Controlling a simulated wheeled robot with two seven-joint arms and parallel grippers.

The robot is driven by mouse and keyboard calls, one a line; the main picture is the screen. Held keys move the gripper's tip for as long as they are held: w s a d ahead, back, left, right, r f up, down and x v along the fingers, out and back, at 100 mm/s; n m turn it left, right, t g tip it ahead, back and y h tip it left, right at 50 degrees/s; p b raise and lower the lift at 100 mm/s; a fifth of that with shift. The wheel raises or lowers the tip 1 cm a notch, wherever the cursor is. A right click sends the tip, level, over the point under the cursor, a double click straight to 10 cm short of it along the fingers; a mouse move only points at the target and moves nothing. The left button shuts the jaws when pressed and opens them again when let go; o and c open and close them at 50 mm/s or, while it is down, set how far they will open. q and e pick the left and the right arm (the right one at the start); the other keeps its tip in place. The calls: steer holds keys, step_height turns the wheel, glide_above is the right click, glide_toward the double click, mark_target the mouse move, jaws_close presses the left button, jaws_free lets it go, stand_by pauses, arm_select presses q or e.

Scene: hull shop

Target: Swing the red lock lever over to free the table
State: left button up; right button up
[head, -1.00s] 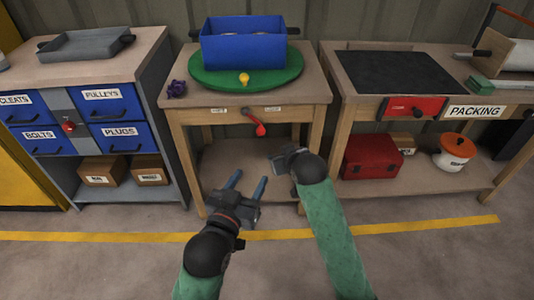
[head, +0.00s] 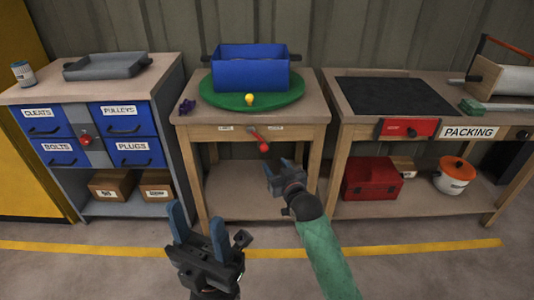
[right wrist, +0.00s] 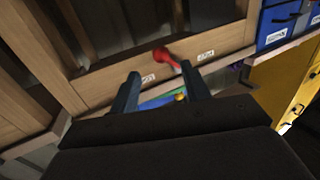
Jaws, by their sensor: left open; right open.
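The red lock lever (head: 259,139) hangs on the front edge of the middle wooden table (head: 194,135), tilted so its knob points down and to the right. Two small white labels flank it, too small to read. It also shows in the right wrist view (right wrist: 164,57), just beyond the fingertips. My right gripper (head: 283,166) is open and empty, just below and in front of the knob, apart from it; its fingers also show in the right wrist view (right wrist: 160,78). My left gripper (head: 198,218) is open and empty, low and in front of the table's left side.
A green round turntable (head: 218,97) on the tabletop carries a blue bin (head: 250,75) and a yellow knob (head: 250,98). A purple object (head: 187,106) lies to the left. A drawer cabinet (head: 80,206) stands left, a packing bench (head: 334,103) right. The floor in front is clear.

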mark_target(266, 150)
steer(key=shift+r+b+x, duration=0.25)
steer(key=shift+b+x, duration=0.25)
steer(key=shift+x, duration=1.45)
steer(key=shift+r+b+x, duration=0.2)
steer(key=shift+b+x, duration=0.25)
steer(key=shift+x, duration=1.5)
jaws_close()
